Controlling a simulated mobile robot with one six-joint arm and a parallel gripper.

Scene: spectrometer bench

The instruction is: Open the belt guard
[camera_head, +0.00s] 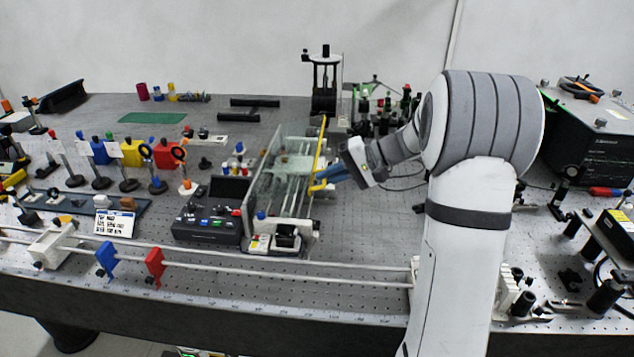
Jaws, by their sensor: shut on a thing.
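The belt guard (268,160) is a clear cover over a rail-and-belt unit in the middle of the bench. A yellow bar (320,146) runs along its right side. My gripper (324,180) comes in from the right, its blue fingers at the lower part of the yellow bar. It is shut on this bar; the exact contact is small and partly hidden. Clear panels show on the unit's left and top, but how far the guard is open cannot be told. A motor block (287,237) sits at the unit's near end.
A black control box (207,226) stands close to the unit's left. A long rail (250,272) with blue and red carriers crosses the front. Optics posts crowd the left, a tall stand (325,85) is behind, and a black instrument (585,140) is at right. Bare bench (375,225) lies right of the unit.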

